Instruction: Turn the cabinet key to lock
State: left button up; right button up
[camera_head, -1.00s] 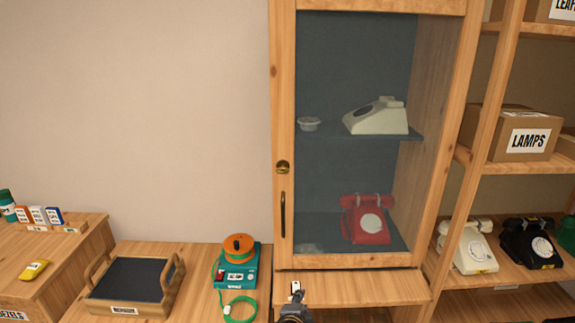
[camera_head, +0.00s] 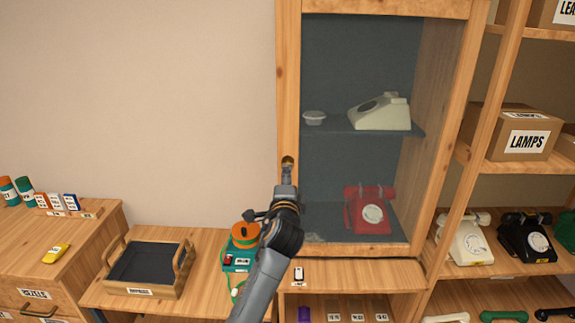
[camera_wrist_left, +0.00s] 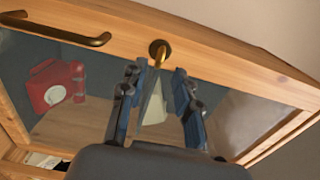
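The tall wooden cabinet (camera_head: 289,45) has a closed glass door. A round brass lock plate with the brass key (camera_wrist_left: 159,52) is on the door's frame. In the head view the lock (camera_head: 287,160) shows just above my left gripper (camera_head: 287,172), which hides part of it. In the left wrist view my left gripper (camera_wrist_left: 158,74) is open, its two fingers apart. The key lies in line with the gap between them, near the tips. I cannot tell whether they touch it. My right gripper is not in view.
The dark door handle (camera_wrist_left: 55,29) is beside the lock. Behind the glass are a red phone (camera_head: 368,208) and a cream phone (camera_head: 381,112). A wooden tray (camera_head: 147,288) and a teal device (camera_head: 238,263) with an orange reel stand left. Open shelves are at right.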

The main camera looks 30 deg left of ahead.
pick_arm(q)
jog(key=shift+p+x, duration=0.45)
jog(key=shift+x, duration=2.2)
jog(key=shift+c, duration=0.4)
grip_shut()
